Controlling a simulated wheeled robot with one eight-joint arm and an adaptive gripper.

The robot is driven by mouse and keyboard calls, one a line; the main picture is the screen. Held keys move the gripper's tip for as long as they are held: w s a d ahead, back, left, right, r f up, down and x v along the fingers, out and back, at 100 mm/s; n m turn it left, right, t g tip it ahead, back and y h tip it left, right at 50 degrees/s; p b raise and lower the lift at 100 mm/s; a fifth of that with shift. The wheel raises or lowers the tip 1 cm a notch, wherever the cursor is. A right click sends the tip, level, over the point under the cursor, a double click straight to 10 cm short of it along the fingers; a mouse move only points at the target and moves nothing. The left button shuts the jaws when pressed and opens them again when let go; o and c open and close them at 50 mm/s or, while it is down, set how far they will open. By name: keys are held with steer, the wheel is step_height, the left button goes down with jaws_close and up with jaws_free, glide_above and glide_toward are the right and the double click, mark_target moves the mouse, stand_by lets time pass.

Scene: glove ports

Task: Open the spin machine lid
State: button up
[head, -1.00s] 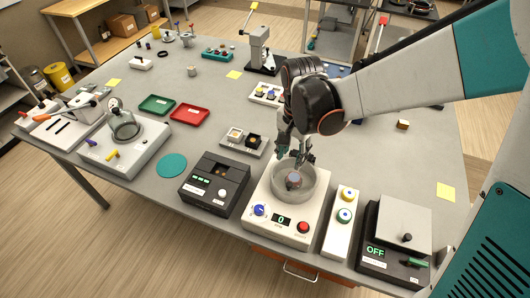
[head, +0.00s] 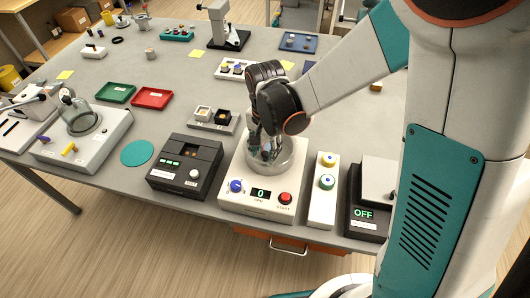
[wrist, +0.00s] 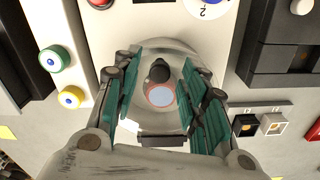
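The spin machine (head: 257,207) is a white box with a dial showing "0", a blue knob and a red START button. A clear round lid (wrist: 187,50) covers its bowl (head: 283,162); it looks closed. A dark knob (wrist: 158,71) stands on the lid, with a brownish disc with a pale centre (wrist: 160,96) showing beside it. My gripper (head: 263,150) is down over the lid, pointing downward. In the wrist view my gripper (wrist: 157,85) is open, its green finger pads on either side of the knob with gaps. The knob is hidden in the head view.
A black device (head: 185,167) stands left of the spin machine. A white panel with yellow and green buttons (head: 324,190) and a box reading OFF (head: 363,213) stand to the right. A small two-cup tray (head: 213,121) sits behind left.

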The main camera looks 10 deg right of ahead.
steer(key=shift+f, duration=0.1)
jaws_close()
